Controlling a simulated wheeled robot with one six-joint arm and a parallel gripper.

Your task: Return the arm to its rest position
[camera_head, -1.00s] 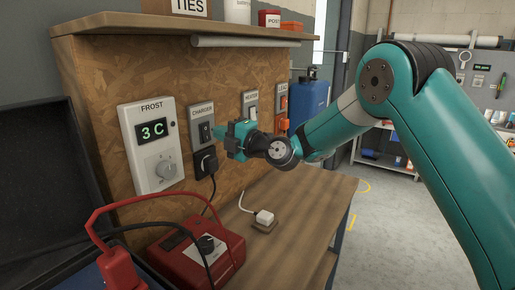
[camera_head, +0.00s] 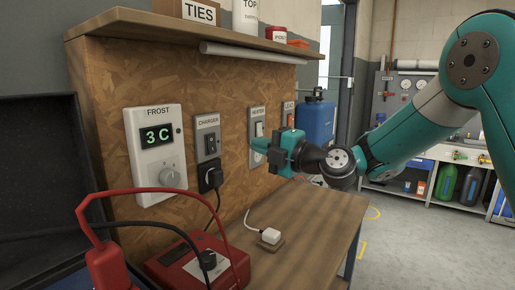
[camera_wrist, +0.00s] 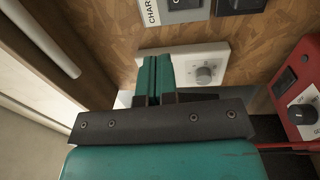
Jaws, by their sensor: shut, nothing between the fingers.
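My gripper (camera_head: 268,150) is at the end of my teal arm, in front of the board and beside the HEATER switch (camera_head: 257,129), which it partly covers. I cannot tell the exact gap between them. In the wrist view my gripper (camera_wrist: 155,62) has its two teal fingers side by side, shut, with nothing between them. Behind the fingers is the FROST thermostat (camera_wrist: 205,72), partly hidden. In the head view the FROST thermostat (camera_head: 156,155) reads 3 C.
The CHARGER switch (camera_head: 208,137) has a black plug (camera_head: 211,178) below it. A red charger box (camera_head: 190,268) stands at front left. A shelf (camera_head: 180,30) overhangs the board. Open floor lies to the right.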

